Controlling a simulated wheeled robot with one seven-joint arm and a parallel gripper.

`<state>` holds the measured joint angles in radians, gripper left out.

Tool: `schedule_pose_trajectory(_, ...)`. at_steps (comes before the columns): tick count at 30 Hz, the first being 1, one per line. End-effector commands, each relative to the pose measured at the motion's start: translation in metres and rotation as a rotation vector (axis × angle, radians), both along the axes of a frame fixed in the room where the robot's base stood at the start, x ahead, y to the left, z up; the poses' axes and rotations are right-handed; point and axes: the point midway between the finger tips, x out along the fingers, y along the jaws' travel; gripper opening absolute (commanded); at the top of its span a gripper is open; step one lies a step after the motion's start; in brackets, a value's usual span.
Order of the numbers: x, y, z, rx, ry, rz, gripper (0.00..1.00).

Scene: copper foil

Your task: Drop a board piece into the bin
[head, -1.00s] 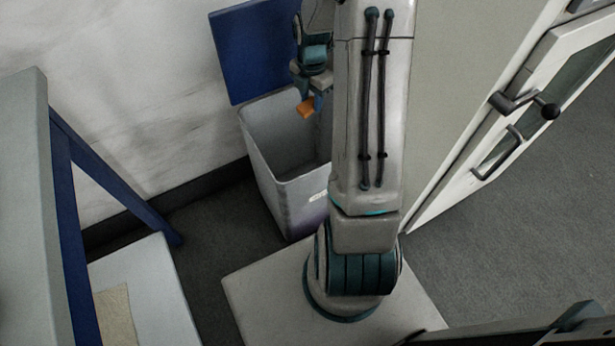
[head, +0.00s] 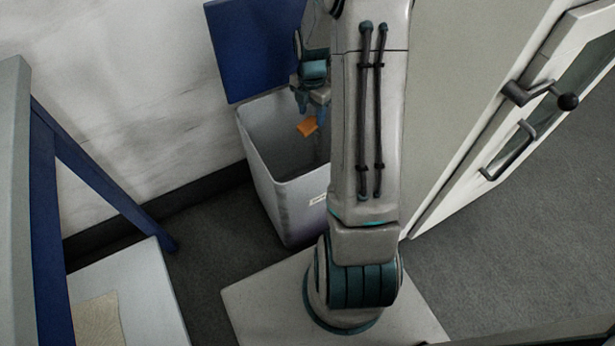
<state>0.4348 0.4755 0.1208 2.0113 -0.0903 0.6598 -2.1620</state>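The board piece (head: 307,127) is a small orange chip seen at the fingertips of my gripper (head: 311,110). My gripper points down and looks shut on it, though the contact is small and partly hidden. The bin (head: 290,205) is a tall grey container with a pale label on its front. Its blue lid (head: 258,50) stands open against the wall. The gripper and piece appear over the bin's mouth, around rim height or a little inside. My arm hides the right part of the bin.
A white door (head: 500,120) with dark handles is at the right. A blue-legged stand (head: 95,165) and a pale surface with a tan sheet (head: 98,320) are at the left. Dark floor (head: 225,235) is clear between them and the bin.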

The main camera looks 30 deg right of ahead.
Motion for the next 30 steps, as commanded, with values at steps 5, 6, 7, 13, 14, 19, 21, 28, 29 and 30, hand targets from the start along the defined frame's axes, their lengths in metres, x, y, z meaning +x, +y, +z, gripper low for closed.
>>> schedule_pose_trajectory(5, 0.000, 0.000, 0.000, 0.000, 0.000, 0.000, 0.58)
schedule_pose_trajectory(6, 0.000, 0.000, 0.000, 0.000, 0.000, 0.000, 0.58)
schedule_pose_trajectory(7, 0.000, 0.000, 0.000, 0.000, 0.000, 0.000, 0.58)
schedule_pose_trajectory(13, 0.000, 0.000, 0.012, -0.001, -0.001, -0.001, 0.58)
schedule_pose_trajectory(14, 0.000, -0.001, 0.017, 0.000, -0.002, -0.001, 0.58)
schedule_pose_trajectory(19, 0.001, 0.000, 0.054, -0.002, -0.004, -0.001, 0.58)
schedule_pose_trajectory(21, 0.001, -0.001, 0.071, -0.002, -0.004, -0.001, 0.58)
schedule_pose_trajectory(28, 0.001, 0.000, 0.117, -0.001, -0.003, -0.001, 0.58)
schedule_pose_trajectory(29, 0.001, 0.000, 0.121, 0.000, -0.002, 0.000, 0.58)
schedule_pose_trajectory(30, 0.000, 0.000, 0.126, -0.001, -0.001, 0.000, 0.58)
